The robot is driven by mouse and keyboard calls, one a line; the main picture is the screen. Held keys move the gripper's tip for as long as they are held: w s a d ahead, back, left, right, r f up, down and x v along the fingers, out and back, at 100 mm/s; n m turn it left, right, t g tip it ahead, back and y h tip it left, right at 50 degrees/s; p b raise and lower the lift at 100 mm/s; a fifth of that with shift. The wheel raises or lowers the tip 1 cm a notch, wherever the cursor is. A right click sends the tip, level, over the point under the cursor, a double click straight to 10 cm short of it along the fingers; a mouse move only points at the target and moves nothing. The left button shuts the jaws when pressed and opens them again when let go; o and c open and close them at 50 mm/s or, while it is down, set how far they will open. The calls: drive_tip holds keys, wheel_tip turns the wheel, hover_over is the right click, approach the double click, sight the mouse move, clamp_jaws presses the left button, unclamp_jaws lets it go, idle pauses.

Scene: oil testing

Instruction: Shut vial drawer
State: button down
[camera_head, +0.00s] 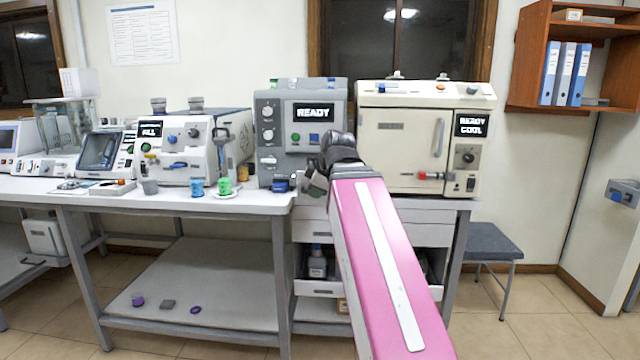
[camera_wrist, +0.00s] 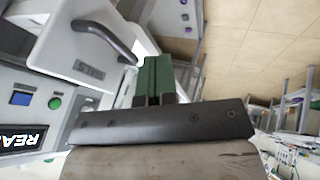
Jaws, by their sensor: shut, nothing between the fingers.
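A grey drawer front (camera_wrist: 70,45) with a dark bow handle (camera_wrist: 103,36) and a small label slot fills the upper left of the wrist view. It is on the grey machine (camera_head: 268,140) with the READY screen, and in the head view my arm hides much of that area. My gripper (camera_head: 314,186) is at the machine's lower right front. Its green fingers (camera_wrist: 153,80) are shut and empty beside the drawer front and handle. Whether they touch it is unclear.
The cream oven (camera_head: 400,150) stands right of the grey machine. A blue cup (camera_head: 197,187) and a green cup (camera_head: 224,186) stand on the bench to the left. Below the bench, an open compartment holds a bottle (camera_head: 317,262). A stool (camera_head: 470,240) stands at right.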

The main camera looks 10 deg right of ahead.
drive_tip(key=shift+w+d+f, duration=0.15)
drive_tip(key=shift+w+f, duration=0.05)
drive_tip(key=shift+w, duration=0.45)
drive_tip(key=shift+w+d+f, duration=0.15)
drive_tip(key=shift+w+d, duration=0.05)
drive_tip(key=shift+w, duration=0.5)
drive_tip(key=shift+w+d+f, duration=0.15)
drive_tip(key=shift+w+f, duration=0.05)
drive_tip(key=shift+w, duration=0.45)
drive_tip(key=shift+w, duration=0.1)
drive_tip(key=w+d, duration=0.2)
drive_tip(key=w, duration=0.4)
drive_tip(key=w+d, duration=0.2)
drive_tip(key=w, duration=0.4)
drive_tip(key=w+d, duration=0.2)
drive_tip(key=w, duration=0.5)
drive_tip(key=shift+w+d, duration=0.1)
drive_tip(key=shift+d, duration=0.05)
